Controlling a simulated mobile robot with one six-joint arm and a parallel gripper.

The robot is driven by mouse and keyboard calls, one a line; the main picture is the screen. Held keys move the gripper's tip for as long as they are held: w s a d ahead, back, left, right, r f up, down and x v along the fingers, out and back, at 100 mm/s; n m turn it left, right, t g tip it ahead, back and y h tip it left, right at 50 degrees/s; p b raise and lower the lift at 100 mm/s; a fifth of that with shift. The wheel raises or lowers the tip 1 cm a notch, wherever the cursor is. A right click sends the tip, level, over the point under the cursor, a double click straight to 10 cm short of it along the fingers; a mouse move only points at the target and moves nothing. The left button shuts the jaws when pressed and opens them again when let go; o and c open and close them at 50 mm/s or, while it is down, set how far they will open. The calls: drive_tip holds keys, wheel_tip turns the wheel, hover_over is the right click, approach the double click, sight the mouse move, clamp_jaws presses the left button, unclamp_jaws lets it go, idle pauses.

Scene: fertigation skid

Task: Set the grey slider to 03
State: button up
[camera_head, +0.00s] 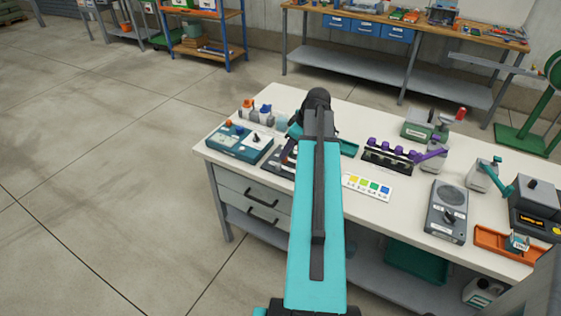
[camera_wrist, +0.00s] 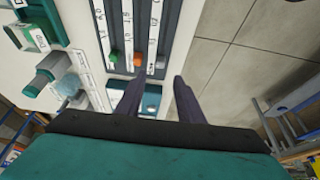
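The slider panel (camera_wrist: 128,28) is dark with white scale strips and shows at the top of the wrist view. A green knob (camera_wrist: 115,57), an orange knob (camera_wrist: 138,59) and a small grey knob (camera_wrist: 160,66) sit near its lower end in that view. The scale figures are too small to read surely. My gripper (camera_wrist: 156,79) is open, its two dark fingers apart. In the picture the grey knob lies just beyond the gap between the fingertips; I cannot tell whether they touch it. In the head view the panel (camera_head: 280,160) is partly hidden by my arm, and the gripper is hidden.
A teal control box (camera_head: 240,143) stands left of the panel. Small bottles (camera_head: 264,112) stand behind. A purple-knobbed rack (camera_head: 388,157) and a colour card (camera_head: 367,187) lie to the right on the white bench (camera_head: 405,206). Open floor lies beyond the bench's left edge.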

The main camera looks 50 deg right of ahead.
sight(279, 164)
drive_tip(key=shift+p+x, duration=0.95)
drive_tip(key=shift+x, duration=3.45)
clamp_jaws()
